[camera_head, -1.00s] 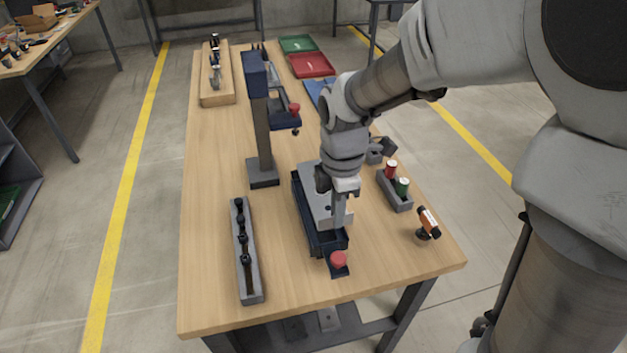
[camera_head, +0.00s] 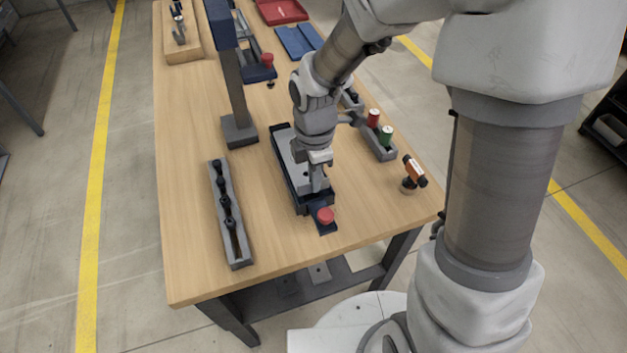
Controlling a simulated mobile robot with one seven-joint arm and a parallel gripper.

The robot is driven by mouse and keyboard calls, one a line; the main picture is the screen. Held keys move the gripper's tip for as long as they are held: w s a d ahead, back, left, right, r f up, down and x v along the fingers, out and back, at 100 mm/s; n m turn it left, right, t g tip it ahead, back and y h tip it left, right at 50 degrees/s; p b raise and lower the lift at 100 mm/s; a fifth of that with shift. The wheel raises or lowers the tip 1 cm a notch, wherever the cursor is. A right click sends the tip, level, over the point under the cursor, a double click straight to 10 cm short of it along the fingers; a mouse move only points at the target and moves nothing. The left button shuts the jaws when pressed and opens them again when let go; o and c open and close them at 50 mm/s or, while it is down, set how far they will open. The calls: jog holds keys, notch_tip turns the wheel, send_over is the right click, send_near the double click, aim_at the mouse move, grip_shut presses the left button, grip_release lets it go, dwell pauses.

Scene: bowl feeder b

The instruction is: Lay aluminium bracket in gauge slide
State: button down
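The aluminium bracket (camera_head: 298,166) is a light-grey plate lying lengthwise within the outline of the gauge slide. The wrist and fingers hide part of the bracket. I cannot tell whether its underside rests fully on the slide floor.
A grey rack with black pegs (camera_head: 231,218) lies to the left. A dark post on a square base (camera_head: 238,131) stands behind left. To the right are a grey holder with red and green cylinders (camera_head: 380,148) and an orange-and-black device (camera_head: 414,173). The near-left tabletop is clear.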

jog(key=shift+f, duration=1.15)
jog(key=shift+f, duration=0.1)
jog(key=c, duration=1.1)
grip_release()
jog(key=shift+o, duration=0.2)
